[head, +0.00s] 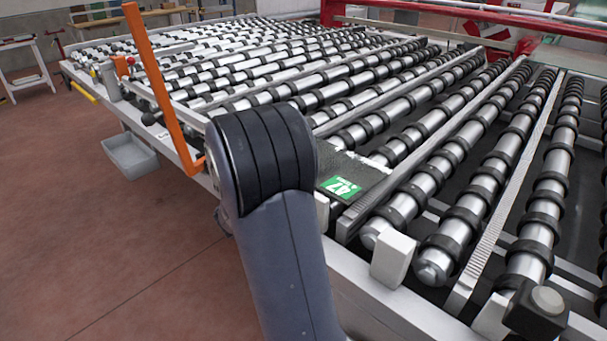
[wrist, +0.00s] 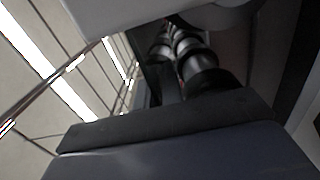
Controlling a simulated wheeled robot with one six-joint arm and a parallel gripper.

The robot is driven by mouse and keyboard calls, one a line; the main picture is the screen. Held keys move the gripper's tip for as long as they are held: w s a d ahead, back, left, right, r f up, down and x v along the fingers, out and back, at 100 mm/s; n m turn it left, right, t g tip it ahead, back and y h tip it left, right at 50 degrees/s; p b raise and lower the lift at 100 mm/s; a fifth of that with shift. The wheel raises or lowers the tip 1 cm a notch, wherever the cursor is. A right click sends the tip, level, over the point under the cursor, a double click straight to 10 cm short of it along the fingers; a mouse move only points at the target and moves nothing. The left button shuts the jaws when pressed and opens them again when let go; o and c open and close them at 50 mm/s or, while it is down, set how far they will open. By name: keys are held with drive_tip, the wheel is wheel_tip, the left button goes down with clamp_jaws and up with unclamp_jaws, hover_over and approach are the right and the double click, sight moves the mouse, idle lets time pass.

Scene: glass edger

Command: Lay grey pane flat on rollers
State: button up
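In the head view a dark grey flat piece (head: 356,168) with a green label marked 42 lies at the near edge of the roller bed, among the rollers (head: 430,178). My arm covers its left part, and I cannot tell whether it is the grey pane. My gripper is hidden behind my arm in the head view. The wrist view shows a dark bar and a blue-grey surface close up, with rollers (wrist: 185,50) beyond. The fingertips cannot be made out there, nor whether anything is held.
An orange upright bar (head: 158,85) stands at the table's left edge, above a grey bin (head: 130,156). White blocks (head: 394,258) and a black fitting (head: 537,310) line the near edge. A red frame (head: 450,18) crosses the back.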

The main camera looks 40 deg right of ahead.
drive_tip(key=shift+s+f+b, duration=0.15)
drive_tip(key=shift+f+b, duration=0.25)
drive_tip(key=shift+f, duration=0.3)
drive_tip(key=shift+c, duration=0.3)
drive_tip(key=shift+a, duration=0.3)
drive_tip(key=shift+o, duration=0.6)
drive_tip(key=shift+a, duration=0.4)
drive_tip(key=shift+s+a+r+b, duration=0.1)
drive_tip(key=shift+a+b, duration=0.3)
drive_tip(key=shift+a, duration=1.2)
drive_tip(key=shift+s+a+r+b, duration=0.15)
drive_tip(key=shift+a+b, duration=0.3)
drive_tip(key=shift+a, duration=1.15)
drive_tip(key=shift+s+a+r+b, duration=0.1)
drive_tip(key=shift+a+b, duration=0.3)
drive_tip(key=shift+a, duration=1.2)
drive_tip(key=shift+w+d+p, duration=0.2)
drive_tip(key=shift+d+p, duration=0.3)
drive_tip(key=shift+d, duration=1.75)
